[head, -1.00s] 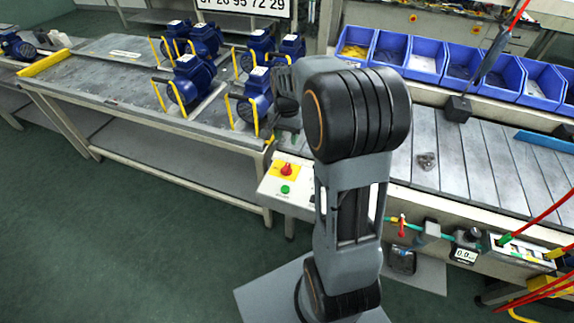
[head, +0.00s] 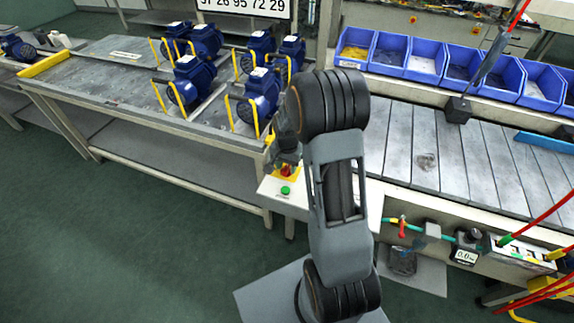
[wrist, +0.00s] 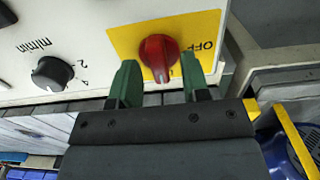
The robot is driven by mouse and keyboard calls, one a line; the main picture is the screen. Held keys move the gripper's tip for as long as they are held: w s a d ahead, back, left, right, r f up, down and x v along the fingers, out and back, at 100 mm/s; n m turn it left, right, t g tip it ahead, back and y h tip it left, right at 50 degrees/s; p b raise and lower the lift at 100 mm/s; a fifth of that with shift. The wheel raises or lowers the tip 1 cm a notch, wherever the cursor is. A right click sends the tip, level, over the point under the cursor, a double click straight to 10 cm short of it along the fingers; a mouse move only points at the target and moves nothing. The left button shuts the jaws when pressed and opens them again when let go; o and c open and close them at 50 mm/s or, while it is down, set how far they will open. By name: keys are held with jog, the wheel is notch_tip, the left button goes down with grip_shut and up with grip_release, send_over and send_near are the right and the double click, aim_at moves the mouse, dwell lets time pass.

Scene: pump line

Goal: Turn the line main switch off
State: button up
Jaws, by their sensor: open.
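The line main switch (wrist: 159,57) is a red rotary knob on a yellow plate (wrist: 205,22) marked OFF, on a pale control panel. In the wrist view my gripper (wrist: 160,82) is open, with one green-padded finger on either side of the knob's lower part, close to it and not visibly closed on it. In the head view the red switch (head: 286,170) is partly covered by my wrist, and my fingers are hard to make out there.
A green button (head: 285,190) sits below the switch on the panel. A black dial (wrist: 52,73) is left of the knob in the wrist view. Blue motors with yellow handles (head: 187,80) stand on the left bench. A conveyor (head: 455,155) with blue bins (head: 425,60) runs right.

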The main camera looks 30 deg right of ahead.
grip_shut()
dwell(0.5)
jog(key=shift+n, duration=0.3)
jog(key=n, duration=0.3)
jog(key=shift+w+n+b, duration=0.1)
jog(key=shift+n+b, duration=0.3)
jog(key=n, duration=0.4)
jog(key=shift+a+n+b, duration=0.15)
jog(key=shift+n+b, duration=0.15)
jog(key=n, duration=0.4)
jog(key=shift+a, duration=0.1)
jog(key=shift+a+n+b, duration=0.1)
jog(key=shift+n+b, duration=0.3)
jog(key=shift+n, duration=2.1)
